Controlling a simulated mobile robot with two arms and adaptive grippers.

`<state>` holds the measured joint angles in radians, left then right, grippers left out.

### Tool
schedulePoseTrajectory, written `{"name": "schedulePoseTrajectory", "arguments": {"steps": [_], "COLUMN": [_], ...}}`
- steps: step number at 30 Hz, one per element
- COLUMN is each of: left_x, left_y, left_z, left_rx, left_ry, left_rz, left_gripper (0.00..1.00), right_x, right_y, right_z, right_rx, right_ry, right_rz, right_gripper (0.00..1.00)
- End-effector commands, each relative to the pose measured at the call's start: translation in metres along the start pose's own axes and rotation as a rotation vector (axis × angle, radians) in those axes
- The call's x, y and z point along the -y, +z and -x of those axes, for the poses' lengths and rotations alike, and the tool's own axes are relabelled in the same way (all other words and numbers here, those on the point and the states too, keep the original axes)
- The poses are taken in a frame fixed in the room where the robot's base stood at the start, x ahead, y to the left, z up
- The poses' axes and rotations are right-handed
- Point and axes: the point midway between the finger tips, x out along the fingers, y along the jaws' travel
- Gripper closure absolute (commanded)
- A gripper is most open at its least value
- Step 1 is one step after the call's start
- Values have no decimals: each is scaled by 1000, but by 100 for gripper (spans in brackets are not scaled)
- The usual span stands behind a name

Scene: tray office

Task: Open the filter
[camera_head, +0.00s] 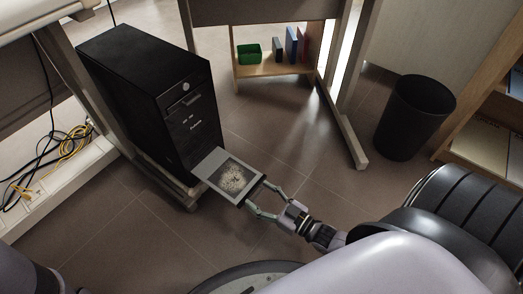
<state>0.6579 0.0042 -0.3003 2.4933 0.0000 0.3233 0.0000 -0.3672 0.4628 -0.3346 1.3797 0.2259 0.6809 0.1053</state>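The black computer tower (136,88) stands on a low stand at the left, under the desk. The filter (234,179), a flat light-grey frame with a dusty, speckled middle, sticks out from the bottom of the tower's front, low above the floor. My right gripper (257,196) is at the filter's outer edge. Its two fingers are spread apart, with the tips near the two ends of that edge. I cannot tell whether they touch it. My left gripper is not in view.
A black waste bin (413,119) stands at the right beside a wooden shelf (481,139). A low shelf (271,69) at the back holds a green box (249,53) and several binders. Cables (62,146) lie at the left. The floor around the filter is clear.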

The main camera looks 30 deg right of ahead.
Motion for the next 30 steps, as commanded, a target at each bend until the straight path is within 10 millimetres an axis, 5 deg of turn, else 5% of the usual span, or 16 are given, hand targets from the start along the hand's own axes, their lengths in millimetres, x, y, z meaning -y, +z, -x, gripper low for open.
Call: {"name": "schedulePoseTrajectory", "arguments": {"steps": [14, 30], "left_x": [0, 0], "left_y": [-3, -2], "left_z": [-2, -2], "left_rx": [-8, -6], "left_ry": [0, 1], "left_rz": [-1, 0], "left_gripper": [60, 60], "right_x": [0, 0], "right_y": [1, 0], "right_z": [7, 107], "right_rx": [3, 2], "right_ry": [1, 1], "right_rz": [0, 0], "right_gripper": [30, 30]}}
